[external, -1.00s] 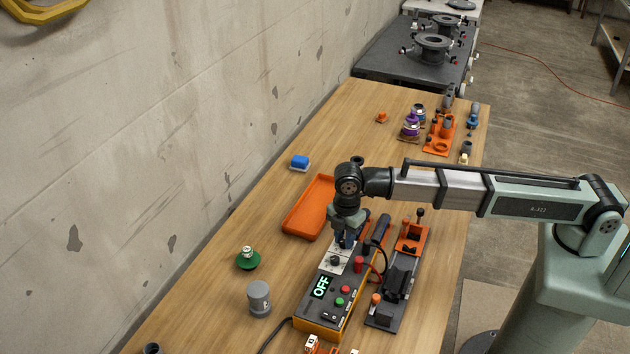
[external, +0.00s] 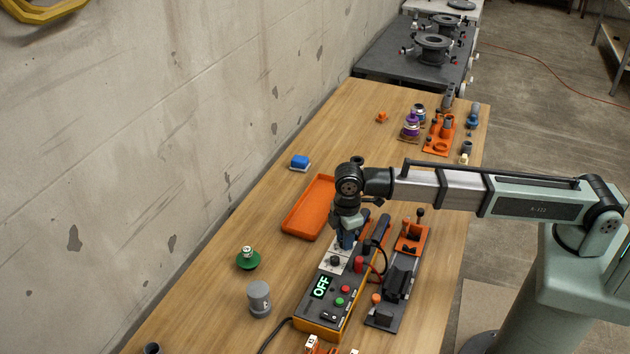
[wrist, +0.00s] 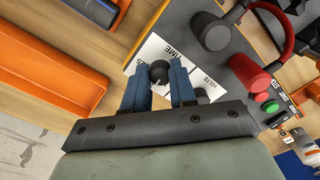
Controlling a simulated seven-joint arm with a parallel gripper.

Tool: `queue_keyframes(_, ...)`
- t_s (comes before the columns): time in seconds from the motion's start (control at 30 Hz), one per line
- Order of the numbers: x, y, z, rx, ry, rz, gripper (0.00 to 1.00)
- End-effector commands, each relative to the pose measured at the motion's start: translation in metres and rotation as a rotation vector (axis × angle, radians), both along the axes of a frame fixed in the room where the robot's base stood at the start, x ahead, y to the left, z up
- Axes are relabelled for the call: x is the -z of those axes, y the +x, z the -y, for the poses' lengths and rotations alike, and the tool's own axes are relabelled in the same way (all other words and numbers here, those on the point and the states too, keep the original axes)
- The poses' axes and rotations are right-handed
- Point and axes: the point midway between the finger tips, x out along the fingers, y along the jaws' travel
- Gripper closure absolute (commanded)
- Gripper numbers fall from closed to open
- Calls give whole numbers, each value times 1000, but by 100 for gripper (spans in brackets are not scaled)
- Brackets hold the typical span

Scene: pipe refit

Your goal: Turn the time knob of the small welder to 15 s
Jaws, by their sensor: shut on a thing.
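The small welder (external: 325,312) is an orange and dark grey box on the bench, with a lit display (external: 321,287) that reads OFF. My gripper (wrist: 160,73) points down at its white panel, its blue fingers either side of the black time knob (wrist: 158,70) by the TIME label. The gripper (external: 345,243) is shut on this knob. In the external view the fingers hide the knob. A second black knob (external: 335,261), by the VOLTS label in the wrist view, is free. The time knob's pointer and the scale marks cannot be read.
Red and green buttons (external: 340,302) and cable plugs sit close by on the welder. A dark clamp fixture (external: 382,318) stands to its right. An orange tray (external: 308,208) lies behind left. A grey cylinder (external: 259,297) and a green part (external: 248,261) stand left.

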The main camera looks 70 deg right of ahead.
Motion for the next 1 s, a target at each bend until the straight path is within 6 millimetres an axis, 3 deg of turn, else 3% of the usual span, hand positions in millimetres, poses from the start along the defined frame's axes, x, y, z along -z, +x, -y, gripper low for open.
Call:
queue_keyframes(0.23,-1,0,0,-1,0,1,100)
queue_keyframes(0.27,-1,0,0,-1,0,1,73)
queue_keyframes(0.53,0,0,0,-1,0,0,48)
queue_keyframes(0.83,-2,0,0,-2,1,1,48)
queue_keyframes(1.0,-18,1,0,-2,1,2,48)
